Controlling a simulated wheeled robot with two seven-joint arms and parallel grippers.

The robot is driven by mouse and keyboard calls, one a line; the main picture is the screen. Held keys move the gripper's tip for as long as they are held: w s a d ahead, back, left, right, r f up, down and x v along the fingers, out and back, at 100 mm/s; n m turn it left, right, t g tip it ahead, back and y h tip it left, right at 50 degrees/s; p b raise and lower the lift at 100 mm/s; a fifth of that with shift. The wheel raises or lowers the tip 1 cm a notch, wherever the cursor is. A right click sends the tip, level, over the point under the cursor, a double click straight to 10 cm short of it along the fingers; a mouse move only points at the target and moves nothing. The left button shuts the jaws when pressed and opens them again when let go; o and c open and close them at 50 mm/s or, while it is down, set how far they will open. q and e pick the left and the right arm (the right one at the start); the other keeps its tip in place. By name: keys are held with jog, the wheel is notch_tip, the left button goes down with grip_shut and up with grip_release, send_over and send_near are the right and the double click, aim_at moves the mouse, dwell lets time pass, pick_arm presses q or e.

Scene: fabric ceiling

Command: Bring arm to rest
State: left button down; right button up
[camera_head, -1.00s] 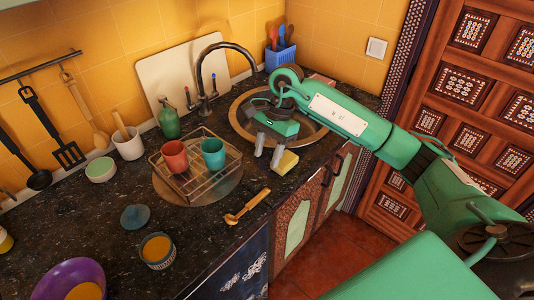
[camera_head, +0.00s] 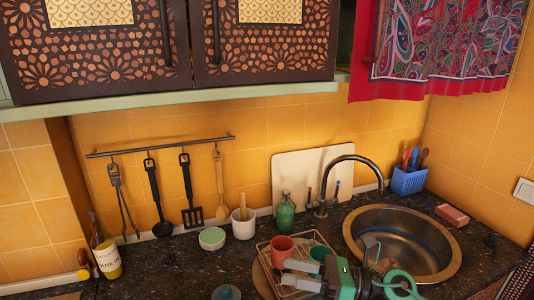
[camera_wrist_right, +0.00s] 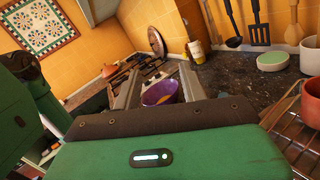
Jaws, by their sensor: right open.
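My right gripper (camera_head: 287,273) is at the bottom of the head view, in front of the dish rack (camera_head: 262,246) and the sink. Its two grey fingers point left and stand apart with nothing between them. The green arm links behind it are partly cut off by the bottom edge. In the right wrist view the fingers (camera_wrist_right: 160,72) frame a purple bowl (camera_wrist_right: 160,94) that lies farther off on the counter, not held. My left gripper is not in view.
A red cup (camera_head: 281,250) and a teal cup (camera_head: 320,254) are in the rack, close to the gripper. The round sink (camera_head: 452,247) and curved tap (camera_head: 350,158) are to the right. Patterned cabinets (camera_head: 90,55) hang above. Utensils hang from a wall rail (camera_head: 160,146).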

jog(key=w+d+r+m+t+h, duration=0.1)
jog(key=w+d+m+t+h, duration=0.2)
jog(key=m+t, duration=0.65)
jog(key=d+m+t+h, duration=0.4)
jog(key=m+t, duration=0.3)
jog(key=m, duration=0.6)
jog(key=s+d+f+m+g+h, duration=0.2)
jog(key=d+f+m+h, duration=0.35)
jog(key=f+m, duration=0.2)
jog(key=s+d+f+m+g+h, duration=0.3)
jog(key=d+f+m+h, duration=0.1)
jog(key=f+m+h, duration=0.4)
jog(key=s+f+m+g+y, duration=0.1)
jog(key=s+f+m+g, duration=0.45)
jog(key=s, duration=0.55)
jog(key=s+f+m+g+y, duration=0.1)
jog(key=s+f+m+g, duration=0.2)
jog(key=s+f+g, duration=0.45)
notch_tip(320, 180, down, 30)
jog(key=s, duration=0.3)
jog(key=s+d+f, duration=0.2)
jog(key=s+f, duration=0.7)
jog(key=f, duration=0.1)
jog(key=s+d+f, duration=0.1)
jog(key=s+f, duration=0.9)
jog(key=shift+d+f+g, duration=0.15)
jog(key=shift+d+g, duration=0.2)
jog(key=shift+g, duration=0.1)
jog(key=shift+s+h, duration=0.1)
jog(key=shift+h, duration=0.15)
